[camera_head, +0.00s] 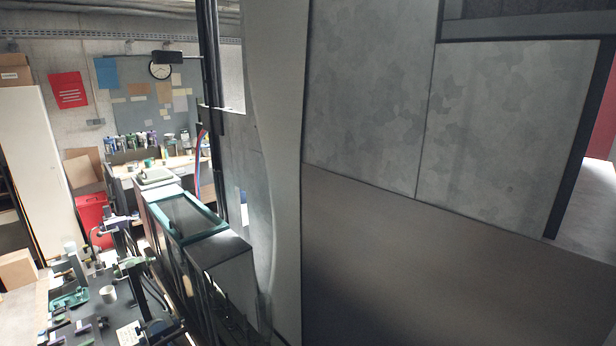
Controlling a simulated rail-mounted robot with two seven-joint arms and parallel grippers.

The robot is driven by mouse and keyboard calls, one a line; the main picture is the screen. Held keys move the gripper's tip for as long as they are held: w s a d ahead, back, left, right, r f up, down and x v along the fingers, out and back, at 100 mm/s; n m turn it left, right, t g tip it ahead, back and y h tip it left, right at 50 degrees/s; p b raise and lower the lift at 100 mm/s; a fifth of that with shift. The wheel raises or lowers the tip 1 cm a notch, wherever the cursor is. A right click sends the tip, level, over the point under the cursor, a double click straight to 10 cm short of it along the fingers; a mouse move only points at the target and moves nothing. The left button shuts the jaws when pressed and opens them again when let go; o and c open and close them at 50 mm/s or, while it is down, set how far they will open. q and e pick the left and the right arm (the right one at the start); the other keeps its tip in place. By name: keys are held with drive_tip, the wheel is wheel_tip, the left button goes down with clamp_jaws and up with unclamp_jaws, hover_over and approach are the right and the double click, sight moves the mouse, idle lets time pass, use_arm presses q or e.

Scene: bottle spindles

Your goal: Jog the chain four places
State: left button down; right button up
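No chain, spindles, bottles on spindles or jog control can be made out in the head view. A large grey metal-panelled cabinet or machine wall (380,110) fills the right half and hides whatever is behind it. Its lower part is a plain darker panel (430,265). Neither of my grippers can be made out in this view.
At the lower left, a dark bench (115,315) holds a white cup (108,293) and small tools. A teal-rimmed tray (185,215) sits on a cabinet. A back workbench carries several bottles (135,142) below a pinboard (150,105). A red bin (92,212) stands left.

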drive_tip(key=shift+d, duration=0.15)
drive_tip(key=c, duration=1)
clamp_jaws()
